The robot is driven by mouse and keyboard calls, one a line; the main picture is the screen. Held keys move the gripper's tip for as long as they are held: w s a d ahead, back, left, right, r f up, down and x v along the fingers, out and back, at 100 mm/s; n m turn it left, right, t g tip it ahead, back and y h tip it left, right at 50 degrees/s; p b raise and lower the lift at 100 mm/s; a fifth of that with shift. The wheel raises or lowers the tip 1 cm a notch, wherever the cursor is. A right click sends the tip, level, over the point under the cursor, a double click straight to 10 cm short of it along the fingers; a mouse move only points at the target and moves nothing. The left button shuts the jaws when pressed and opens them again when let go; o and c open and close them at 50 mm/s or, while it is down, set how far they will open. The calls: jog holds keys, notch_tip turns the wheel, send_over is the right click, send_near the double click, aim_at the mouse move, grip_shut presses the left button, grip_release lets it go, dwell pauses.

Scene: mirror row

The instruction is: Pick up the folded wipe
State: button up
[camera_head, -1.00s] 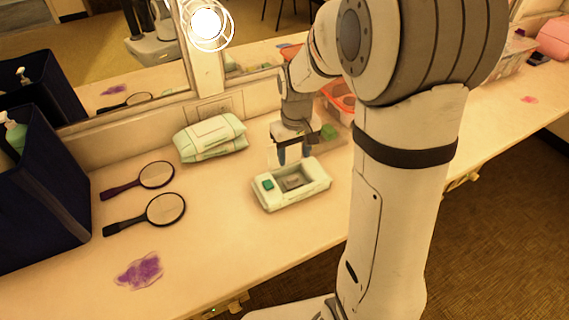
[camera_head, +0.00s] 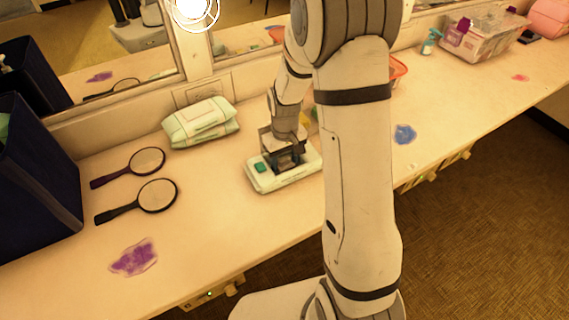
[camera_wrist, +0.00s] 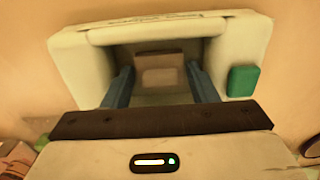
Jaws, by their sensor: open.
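The folded wipe (camera_wrist: 160,74) is a small beige-brown piece in the recess of a pale box with a green button. The box (camera_head: 267,183) stands on the counter in the head view and fills the top of the wrist view (camera_wrist: 82,66). My gripper (camera_head: 287,162) is over the box, pointing down, and hides the wipe in the head view. In the wrist view my gripper (camera_wrist: 163,84) is open. Its two blue fingers reach into the recess, one on each side of the wipe, with a gap to it.
A green-white soft pack (camera_head: 201,122) lies behind the box against the mirror wall. Two hand mirrors (camera_head: 157,195) and a purple smear (camera_head: 134,257) lie to the left, beside a dark blue bin (camera_head: 38,200). A blue smear (camera_head: 404,134) and clear container (camera_head: 480,36) are right.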

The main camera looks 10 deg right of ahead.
aim_at(285, 160)
jog(key=shift+c, duration=0.3)
jog(key=c, duration=0.5)
jog(key=shift+c, duration=0.2)
notch_tip(285, 160, up, 10)
jog(key=o, duration=0.4)
jog(key=c, duration=0.3)
jog(key=shift+c, duration=0.2)
